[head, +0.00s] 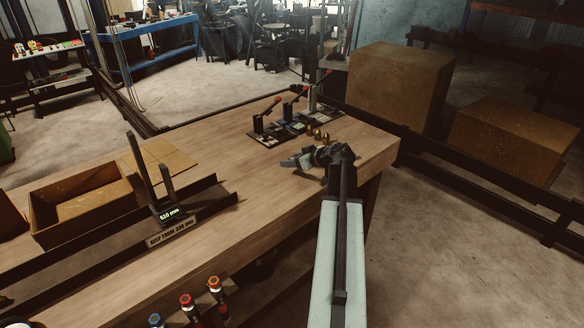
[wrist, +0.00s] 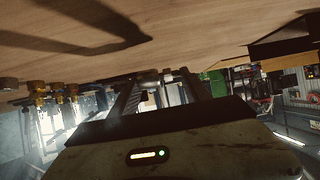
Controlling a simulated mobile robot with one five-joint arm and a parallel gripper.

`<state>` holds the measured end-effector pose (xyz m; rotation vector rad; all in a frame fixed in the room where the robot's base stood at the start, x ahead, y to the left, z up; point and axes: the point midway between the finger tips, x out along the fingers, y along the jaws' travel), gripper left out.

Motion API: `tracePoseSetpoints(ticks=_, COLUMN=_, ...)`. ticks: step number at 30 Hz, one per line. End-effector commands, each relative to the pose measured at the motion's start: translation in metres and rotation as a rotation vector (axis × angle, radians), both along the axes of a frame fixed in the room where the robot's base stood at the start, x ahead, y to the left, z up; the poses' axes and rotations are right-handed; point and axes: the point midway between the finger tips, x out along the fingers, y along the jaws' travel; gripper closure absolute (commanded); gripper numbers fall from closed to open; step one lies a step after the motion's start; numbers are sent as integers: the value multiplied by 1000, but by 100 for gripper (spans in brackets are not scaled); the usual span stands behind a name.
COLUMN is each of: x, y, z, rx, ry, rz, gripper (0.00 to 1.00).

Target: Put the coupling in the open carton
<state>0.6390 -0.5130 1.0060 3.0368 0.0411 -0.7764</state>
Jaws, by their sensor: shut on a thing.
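The open carton (head: 122,192) is a brown, open-topped box on the left of the bench in the head view. My gripper (head: 288,162) is over the right end of the bench, pointing left, well apart from the carton. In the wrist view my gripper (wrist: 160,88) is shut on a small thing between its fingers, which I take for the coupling. Its shape is mostly hidden and dark.
Toggle clamps (head: 259,124) stand on a dark plate behind my gripper. A flat cardboard sheet (head: 165,158) lies behind the gauge. The bench's middle is clear.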

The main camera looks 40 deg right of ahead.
Motion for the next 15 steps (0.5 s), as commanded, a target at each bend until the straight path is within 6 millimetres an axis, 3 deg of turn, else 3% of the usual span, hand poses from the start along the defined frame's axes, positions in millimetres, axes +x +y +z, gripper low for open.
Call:
tracePoseSetpoints(ticks=7, x=-9, y=-10, z=-38, rx=0, ry=0, rz=-17, gripper=86)
tracePoseSetpoints(ticks=15, x=-11, y=-12, z=-35, rx=0, ry=0, rz=-21, gripper=86)
